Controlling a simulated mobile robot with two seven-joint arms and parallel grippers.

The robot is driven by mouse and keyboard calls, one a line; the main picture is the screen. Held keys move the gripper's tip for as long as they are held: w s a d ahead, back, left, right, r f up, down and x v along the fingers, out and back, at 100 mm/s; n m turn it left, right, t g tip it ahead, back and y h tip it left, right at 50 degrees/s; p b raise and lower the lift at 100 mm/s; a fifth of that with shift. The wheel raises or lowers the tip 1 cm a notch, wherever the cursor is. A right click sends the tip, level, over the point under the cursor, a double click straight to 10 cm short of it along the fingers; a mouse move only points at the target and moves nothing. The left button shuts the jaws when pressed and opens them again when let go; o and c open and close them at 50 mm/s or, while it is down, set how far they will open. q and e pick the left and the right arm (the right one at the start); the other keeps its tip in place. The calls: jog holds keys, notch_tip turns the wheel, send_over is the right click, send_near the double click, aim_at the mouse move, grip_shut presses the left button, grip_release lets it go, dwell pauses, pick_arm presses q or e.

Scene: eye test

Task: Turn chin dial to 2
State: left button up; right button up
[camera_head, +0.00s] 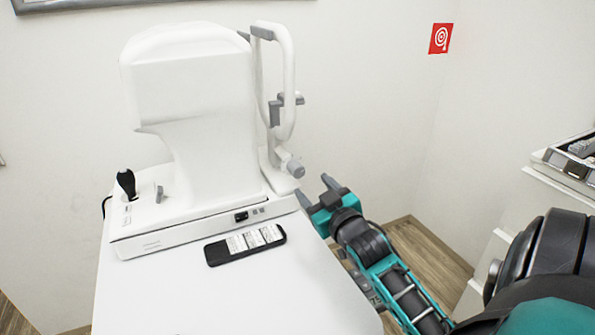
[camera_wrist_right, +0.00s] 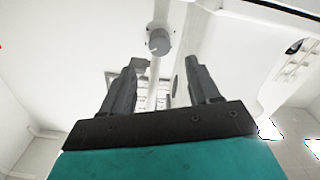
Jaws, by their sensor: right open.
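The chin dial (camera_head: 295,167) is a small grey knob low on the chin-rest post of the white eye-test machine (camera_head: 195,90). In the right wrist view the chin dial (camera_wrist_right: 159,41) appears as a round grey knob beyond and between the fingertips. A faint light mark shows on it, but I cannot read a number. My right gripper (camera_head: 316,190) is open, a little below and to the right of the dial, apart from it. It also shows in the right wrist view (camera_wrist_right: 160,64), with nothing between its fingers. My left gripper is not in view.
The machine stands on a white table (camera_head: 230,300). A black remote-like panel with white labels (camera_head: 245,244) lies in front of it. A black joystick (camera_head: 126,183) stands at its left. The chin-rest frame (camera_head: 289,75) rises above the dial. A white cabinet (camera_head: 560,178) is at the right.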

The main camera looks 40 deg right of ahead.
aim_at(299, 172)
jog(key=b+x, duration=0.1)
jog(key=x, duration=0.8)
jog(key=c, duration=1)
